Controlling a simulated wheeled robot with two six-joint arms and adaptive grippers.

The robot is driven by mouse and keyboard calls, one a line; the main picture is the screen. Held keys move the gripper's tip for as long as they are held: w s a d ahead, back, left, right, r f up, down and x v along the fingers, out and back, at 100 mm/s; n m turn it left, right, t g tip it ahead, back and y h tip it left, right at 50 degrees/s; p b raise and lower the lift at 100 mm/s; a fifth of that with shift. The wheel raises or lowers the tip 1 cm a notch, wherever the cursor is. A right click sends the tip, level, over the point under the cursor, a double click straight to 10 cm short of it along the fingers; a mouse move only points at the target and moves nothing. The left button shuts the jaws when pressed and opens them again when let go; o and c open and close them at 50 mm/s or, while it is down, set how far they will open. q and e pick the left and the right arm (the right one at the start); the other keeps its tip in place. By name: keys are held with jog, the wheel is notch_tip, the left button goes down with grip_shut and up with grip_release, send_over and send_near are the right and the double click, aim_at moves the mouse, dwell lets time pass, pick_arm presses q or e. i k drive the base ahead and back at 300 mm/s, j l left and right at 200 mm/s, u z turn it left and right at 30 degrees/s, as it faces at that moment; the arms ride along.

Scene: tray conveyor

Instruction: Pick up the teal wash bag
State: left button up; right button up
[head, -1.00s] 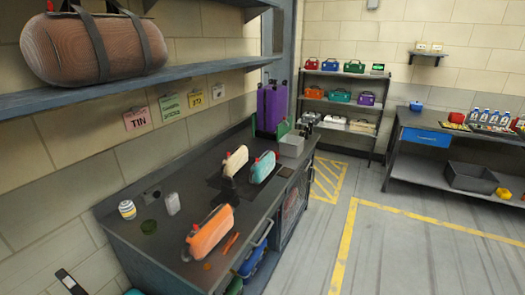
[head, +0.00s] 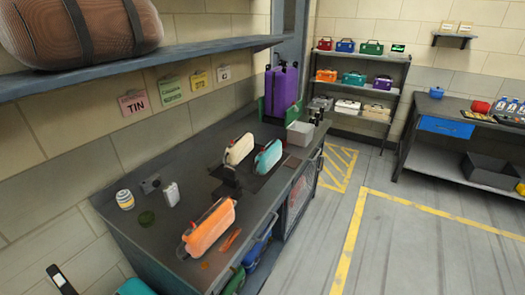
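The teal wash bag (head: 266,158) stands upright on the dark workbench (head: 190,178), towards its far end. A cream bag (head: 239,149) of similar shape stands close to its left. An orange bag (head: 209,229) stands on the near part of the bench. Neither of my grippers shows in the head view.
A white bin (head: 300,133) and a purple suitcase (head: 281,92) are beyond the teal bag. A striped jar (head: 125,199) and a pale canister (head: 171,194) stand at the bench's left. A shelf (head: 190,54) overhangs the wall side. Open floor (head: 410,240) lies to the right.

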aim_at(266, 162)
jog(key=i+l+u, duration=0.15)
jog(key=u, duration=0.3)
jog(key=i+l+u, duration=0.1)
jog(key=l+u, duration=0.15)
jog(key=u, duration=0.25)
jog(key=i+l+u, duration=0.1)
jog(key=l+u, duration=0.15)
jog(key=u, duration=0.2)
